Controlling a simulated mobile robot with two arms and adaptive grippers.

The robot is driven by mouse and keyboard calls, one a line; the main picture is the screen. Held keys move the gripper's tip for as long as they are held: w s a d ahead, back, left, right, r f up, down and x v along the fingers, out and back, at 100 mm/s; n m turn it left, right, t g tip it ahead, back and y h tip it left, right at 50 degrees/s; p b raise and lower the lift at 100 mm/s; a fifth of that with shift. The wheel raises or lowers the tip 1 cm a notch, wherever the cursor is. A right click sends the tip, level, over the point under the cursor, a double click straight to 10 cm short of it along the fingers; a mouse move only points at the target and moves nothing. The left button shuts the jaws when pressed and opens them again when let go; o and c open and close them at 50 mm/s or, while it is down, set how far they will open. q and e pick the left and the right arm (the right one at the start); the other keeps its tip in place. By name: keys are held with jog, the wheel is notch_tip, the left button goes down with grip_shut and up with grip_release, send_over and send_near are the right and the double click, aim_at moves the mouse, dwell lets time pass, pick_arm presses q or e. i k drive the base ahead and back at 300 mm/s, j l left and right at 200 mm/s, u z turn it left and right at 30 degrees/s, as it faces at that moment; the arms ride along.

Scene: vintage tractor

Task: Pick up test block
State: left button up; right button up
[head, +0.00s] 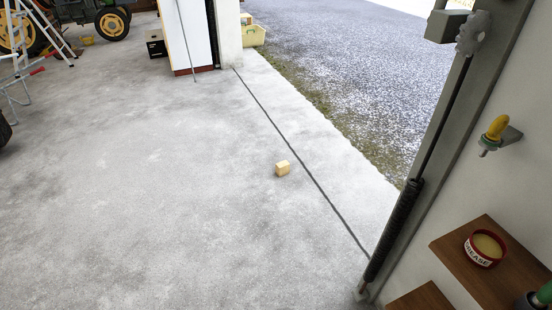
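The test block appears to be a small tan, wood-coloured block (282,168). It lies on the grey concrete floor (170,200), just left of a dark line that runs across the floor. Nothing touches it or covers it. Neither of my grippers shows in the head view.
A wall with wooden shelves (490,265) stands at the right, with a grease tin (485,248) on one. A dark spring post (395,230) stands beside it. A tractor (95,18) and stepladder (50,35) are at the far left. Floor around the block is clear.

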aim_at(282, 168)
jog(key=i, duration=0.7)
jog(key=i+z, duration=0.1)
jog(key=i, duration=0.6)
jog(key=i+j, duration=0.1)
jog(key=i, duration=0.6)
jog(key=i+j+z, duration=0.1)
jog(key=i, duration=0.6)
jog(key=i+j, duration=0.1)
jog(key=i, duration=0.6)
jog(key=i+j+z, duration=0.1)
jog(key=i, duration=0.55)
